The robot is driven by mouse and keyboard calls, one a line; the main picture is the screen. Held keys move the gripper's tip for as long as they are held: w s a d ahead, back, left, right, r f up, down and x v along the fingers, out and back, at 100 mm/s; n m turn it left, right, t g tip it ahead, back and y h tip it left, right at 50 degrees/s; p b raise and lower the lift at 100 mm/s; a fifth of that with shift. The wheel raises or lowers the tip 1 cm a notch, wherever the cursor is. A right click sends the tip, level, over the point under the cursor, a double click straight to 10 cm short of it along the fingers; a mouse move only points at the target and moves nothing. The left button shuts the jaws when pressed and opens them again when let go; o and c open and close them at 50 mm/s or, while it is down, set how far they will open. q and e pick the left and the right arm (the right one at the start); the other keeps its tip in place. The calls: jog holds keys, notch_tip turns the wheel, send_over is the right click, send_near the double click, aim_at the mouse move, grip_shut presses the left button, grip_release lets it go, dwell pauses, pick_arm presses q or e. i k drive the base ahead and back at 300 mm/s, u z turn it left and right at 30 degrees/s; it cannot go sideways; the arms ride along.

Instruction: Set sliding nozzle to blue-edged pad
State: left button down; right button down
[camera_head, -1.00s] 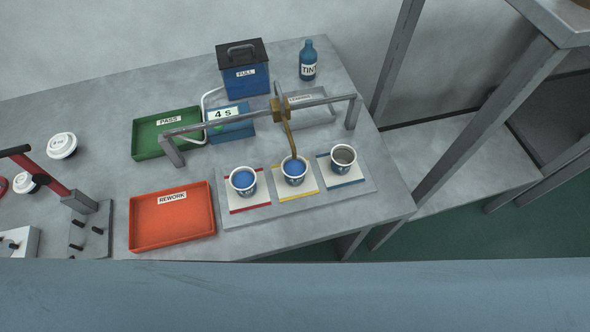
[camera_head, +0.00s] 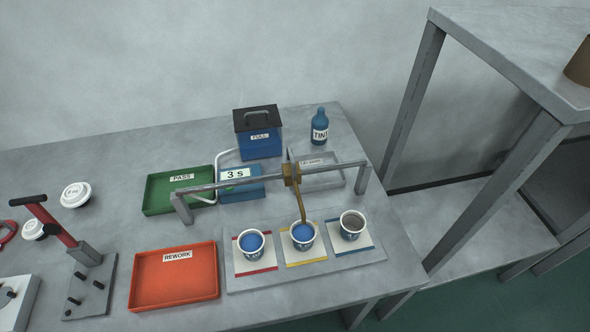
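The brass sliding nozzle (camera_head: 292,175) sits on a grey rail (camera_head: 236,184) that spans the pads. Its curved spout ends over the cup (camera_head: 303,237) on the yellow-edged pad (camera_head: 304,261), the middle one. That cup holds blue liquid. The blue-edged pad (camera_head: 364,249) is at the right, with a cup (camera_head: 351,226) whose inside looks grey-brown. The red-edged pad (camera_head: 256,268) is at the left, with a cup (camera_head: 252,244) of blue liquid. Neither of my grippers shows in the view.
A blue box (camera_head: 240,188) reads "3 s". A green PASS tray (camera_head: 157,197), an orange REWORK tray (camera_head: 175,288), a blue FULL container (camera_head: 260,146) and a TINT bottle (camera_head: 320,128) stand around. A red-handled press (camera_head: 62,233) is at left, a grey frame (camera_head: 415,95) at right.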

aim_at(291, 171)
jog(key=u, duration=2.05)
jog(key=k, duration=1.25)
jog(key=z, duration=1.95)
jog(key=i, duration=0.5)
jog(key=z, duration=0.05)
